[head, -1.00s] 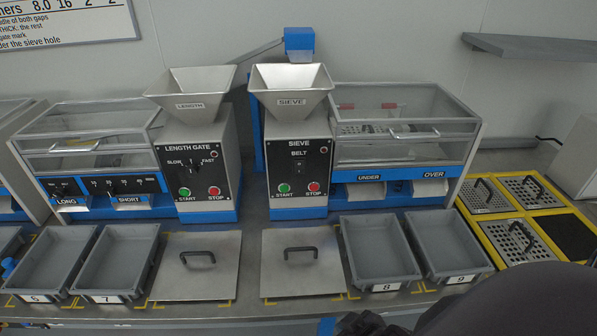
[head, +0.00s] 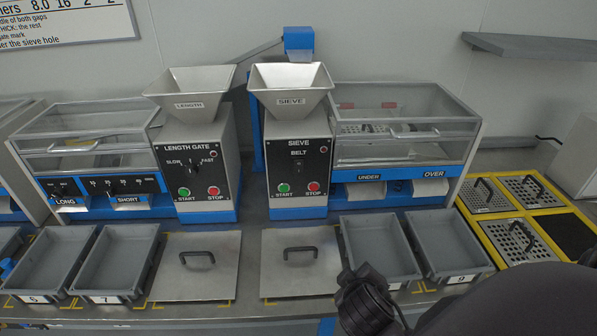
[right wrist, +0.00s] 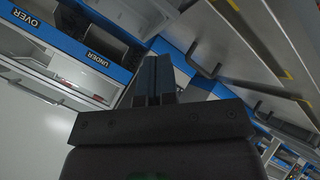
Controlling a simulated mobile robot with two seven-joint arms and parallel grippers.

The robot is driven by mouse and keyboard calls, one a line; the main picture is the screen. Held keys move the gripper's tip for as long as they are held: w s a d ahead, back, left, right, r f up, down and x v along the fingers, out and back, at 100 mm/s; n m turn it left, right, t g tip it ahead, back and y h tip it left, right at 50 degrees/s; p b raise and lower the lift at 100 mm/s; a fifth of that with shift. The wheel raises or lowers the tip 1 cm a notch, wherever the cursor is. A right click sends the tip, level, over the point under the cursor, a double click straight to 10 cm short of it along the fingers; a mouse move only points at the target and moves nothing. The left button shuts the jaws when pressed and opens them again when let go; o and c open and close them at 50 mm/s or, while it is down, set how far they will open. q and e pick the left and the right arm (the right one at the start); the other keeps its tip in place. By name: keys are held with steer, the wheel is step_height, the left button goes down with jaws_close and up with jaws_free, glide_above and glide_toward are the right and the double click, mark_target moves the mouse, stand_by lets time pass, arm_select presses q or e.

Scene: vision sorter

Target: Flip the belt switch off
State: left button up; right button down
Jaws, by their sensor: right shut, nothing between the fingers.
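The belt switch (head: 298,164) is a small toggle under the word BELT on the black front panel of the sieve machine (head: 299,214). Its lever position is too small to tell. START is a green button (head: 284,188) and STOP a red button (head: 314,187) lower on that panel. My right gripper shows in the right wrist view (right wrist: 153,75), its two dark fingers together and empty. In the head view only dark parts of my right arm show at the lower right, in front of bin 8 and well below the switch. My left gripper is in no view.
A funnel hopper (head: 291,80) tops the sieve machine. A clear-lidded case (head: 405,120) adjoins its right side. Grey bins 8 (head: 365,232) and 9 (head: 435,228) stand in front. A flat metal plate with a handle (head: 300,282) lies before the sieve machine.

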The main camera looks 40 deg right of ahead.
mark_target(298, 164)
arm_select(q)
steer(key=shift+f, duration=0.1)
arm_select(e)
steer(key=w+a+r+n+t+h, duration=0.1)
steer(key=w+r+n+t, duration=0.3)
steer(key=w, duration=0.3)
steer(key=w+a+r+n+t+h, duration=0.2)
steer(key=w+r+n+t, duration=0.2)
steer(key=w, duration=0.4)
steer(key=shift+w+a+r+n+t, duration=0.15)
steer(key=shift+w+r+n+t, duration=0.1)
steer(key=shift+n+t, duration=0.65)
steer(key=p+x, duration=0.1)
steer(key=x, duration=1.2)
steer(key=shift+s+p, duration=0.1)
steer(key=shift+p, duration=0.25)
steer(key=shift+w+d, duration=0.35)
steer(key=shift+w, duration=0.1)
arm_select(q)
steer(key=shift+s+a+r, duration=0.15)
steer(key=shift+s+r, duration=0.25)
